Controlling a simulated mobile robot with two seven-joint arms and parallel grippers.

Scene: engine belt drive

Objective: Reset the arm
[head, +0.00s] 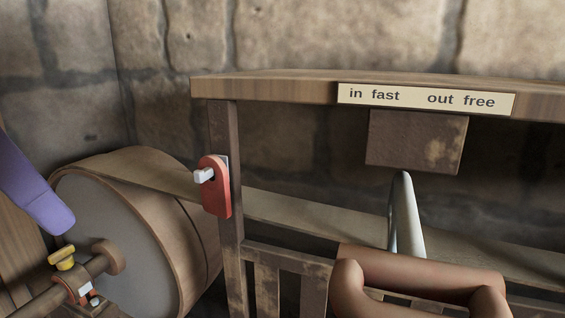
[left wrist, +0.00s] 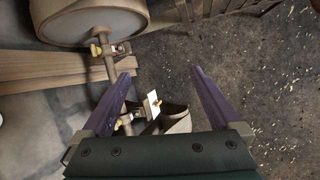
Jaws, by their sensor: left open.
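My left gripper (left wrist: 161,73) is open and empty in the left wrist view, its two purple fingers wide apart over the dark floor. In the head view, one purple finger (head: 38,190) shows at the left edge, near the large wooden drum (head: 120,225). It appears above and left of a yellow cap (head: 62,258) on the drum's shaft mount; I cannot tell the gap. The drum also shows at the top left of the left wrist view (left wrist: 85,18). My right gripper is not in view.
A wooden frame (head: 230,240) carries a red plate (head: 217,190) with a white peg. A sign (head: 425,98) reads "in fast out free". A flat belt (head: 290,213) runs right from the drum. A grey rod (head: 405,215) stands behind a brown rounded bar (head: 420,274).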

